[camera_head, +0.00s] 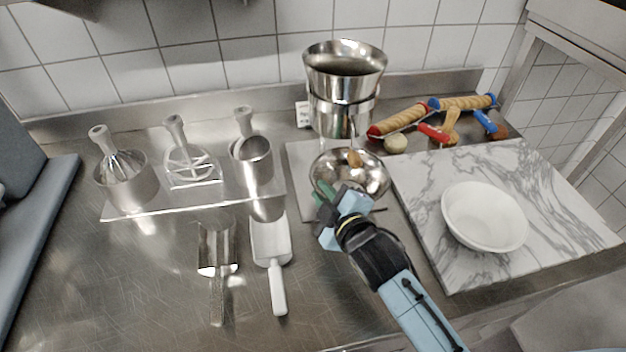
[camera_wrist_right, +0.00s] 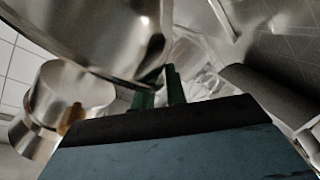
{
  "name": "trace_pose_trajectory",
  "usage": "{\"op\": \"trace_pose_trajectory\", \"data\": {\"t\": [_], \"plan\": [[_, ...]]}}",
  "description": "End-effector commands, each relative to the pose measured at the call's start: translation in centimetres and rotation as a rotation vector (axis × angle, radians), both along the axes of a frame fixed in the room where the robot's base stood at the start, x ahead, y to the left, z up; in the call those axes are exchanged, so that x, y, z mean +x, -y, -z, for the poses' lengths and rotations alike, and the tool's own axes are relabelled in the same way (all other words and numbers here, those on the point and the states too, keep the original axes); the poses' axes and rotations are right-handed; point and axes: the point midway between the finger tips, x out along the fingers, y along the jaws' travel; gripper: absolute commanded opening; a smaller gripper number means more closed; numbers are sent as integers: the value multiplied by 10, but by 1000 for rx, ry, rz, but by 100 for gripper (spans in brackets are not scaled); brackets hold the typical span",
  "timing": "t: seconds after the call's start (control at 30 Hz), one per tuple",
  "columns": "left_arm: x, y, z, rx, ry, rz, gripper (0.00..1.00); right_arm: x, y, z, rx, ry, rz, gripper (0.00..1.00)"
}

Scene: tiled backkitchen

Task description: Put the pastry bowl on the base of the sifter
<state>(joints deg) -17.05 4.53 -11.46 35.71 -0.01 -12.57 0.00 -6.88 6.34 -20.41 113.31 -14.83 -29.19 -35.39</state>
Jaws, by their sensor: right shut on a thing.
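The steel pastry bowl (camera_head: 372,166) is in the middle of the head view. My right gripper (camera_head: 325,200) is shut on its near-left rim. In the right wrist view the steel bowl (camera_wrist_right: 100,35) fills the upper left, next to the green fingers (camera_wrist_right: 160,92). The tall steel sifter (camera_head: 343,82) stands behind the bowl, by the back wall. Its flat grey base (camera_head: 302,160) lies in front of it, partly hidden by the bowl. I cannot tell whether the bowl touches the base. My left gripper is out of view.
A marble board (camera_head: 430,215) with a white bowl (camera_head: 484,216) is to the right. Rolling pins (camera_head: 400,120) lie behind it. A rack of steel tools (camera_head: 190,195) stands left.

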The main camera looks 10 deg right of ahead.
Motion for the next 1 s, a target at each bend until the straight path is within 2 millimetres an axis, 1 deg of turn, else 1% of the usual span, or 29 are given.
{"op": "trace_pose_trajectory", "data": {"t": [0.03, 0.17, 0.23, 0.43, 0.47, 0.53, 0.87, 0.9, 1.0], "plan": [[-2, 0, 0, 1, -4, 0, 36, 7, -2, -1, 0, 4, 0, 0], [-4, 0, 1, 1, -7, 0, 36, 16, -4, -1, -1, 2, 0, 0], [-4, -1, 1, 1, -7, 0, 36, 24, -5, -1, 0, 4, 0, 0], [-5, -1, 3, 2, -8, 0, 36, 57, -13, -2, -1, 4, 0, 0], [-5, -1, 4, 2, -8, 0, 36, 55, -13, 7, -1, -2, -1, 0], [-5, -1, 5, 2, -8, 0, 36, 53, -13, 13, 0, -1, -1, 0], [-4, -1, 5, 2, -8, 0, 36, 53, -13, 15, 0, 2, -1, 0], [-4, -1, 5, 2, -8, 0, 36, 53, -12, 17, 0, -1, -1, 15], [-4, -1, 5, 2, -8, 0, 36, 53, -12, 17, 0, -1, -1, 28]]}}
